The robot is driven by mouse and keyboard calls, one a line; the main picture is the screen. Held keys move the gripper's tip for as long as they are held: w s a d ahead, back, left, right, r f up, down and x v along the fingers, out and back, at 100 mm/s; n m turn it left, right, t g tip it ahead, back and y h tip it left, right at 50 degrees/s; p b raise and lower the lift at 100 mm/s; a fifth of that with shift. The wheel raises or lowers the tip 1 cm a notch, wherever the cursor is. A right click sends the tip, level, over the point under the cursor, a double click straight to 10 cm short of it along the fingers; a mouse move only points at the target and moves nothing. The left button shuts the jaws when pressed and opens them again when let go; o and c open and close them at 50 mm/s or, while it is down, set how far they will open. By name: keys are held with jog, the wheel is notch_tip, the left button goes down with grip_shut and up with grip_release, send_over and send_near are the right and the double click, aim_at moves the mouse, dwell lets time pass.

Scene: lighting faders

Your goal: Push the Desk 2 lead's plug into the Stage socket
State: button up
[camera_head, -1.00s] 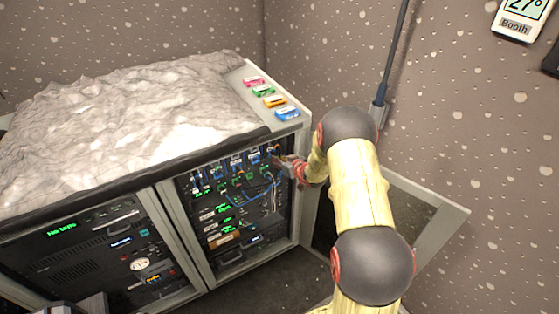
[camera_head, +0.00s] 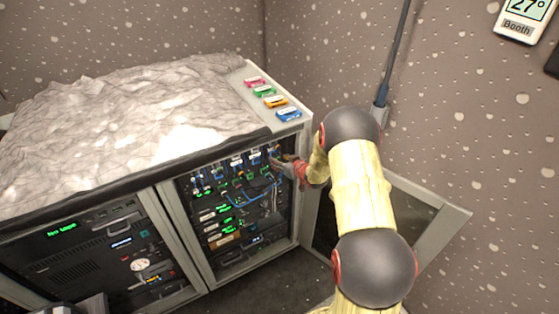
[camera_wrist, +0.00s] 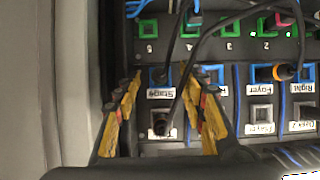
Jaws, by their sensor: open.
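My gripper (camera_wrist: 166,104) is open in the wrist view, its yellow-and-black fingers on either side of the Stage column. The Stage label (camera_wrist: 161,93) appears upside down between the fingers. The Stage socket (camera_wrist: 158,76) is just above that label in the picture, partly crossed by a black cable. A black plug (camera_wrist: 163,124) is lower between the fingers, over a partly hidden label; I cannot tell how deep it sits or whether it is the Desk 2 lead's. The Desk 2 label (camera_wrist: 303,125) is at right. In the head view my gripper (camera_head: 279,161) is at the panel's upper right.
A plug with an orange ring (camera_wrist: 283,72) sits at right, near the Foyer and Right labels. Green numbered sockets (camera_wrist: 190,28) line the top. Black cables cross the panel. The rack's open door (camera_head: 440,235) stands right of it. A grey cover (camera_head: 120,120) drapes the desk.

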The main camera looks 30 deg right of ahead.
jog(key=v, duration=1.1)
jog(key=s+d+f+m+g+h, duration=0.1)
jog(key=s+d+f+g+h, duration=0.2)
jog(key=s+f, duration=0.4)
jog(key=s+r+m+g, duration=0.1)
jog(key=s+r+g, duration=0.15)
jog(key=s, duration=0.25)
jog(key=s+r+m+g, duration=0.1)
jog(key=s+g, duration=0.2)
jog(key=s, duration=0.2)
jog(key=s+a+r+n+y, duration=0.1)
jog(key=s+a+r, duration=0.4)
jog(key=a+r, duration=0.4)
jog(key=s+a+r+n+t+y, duration=0.1)
jog(key=s+a+r, duration=0.5)
jog(key=a+r, duration=0.4)
jog(key=s+a+r+n+y, duration=0.1)
jog(key=s+a+r, duration=0.5)
jog(key=a+r, duration=0.3)
jog(key=shift+a+r, duration=0.3)
jog(key=shift+r, duration=0.1)
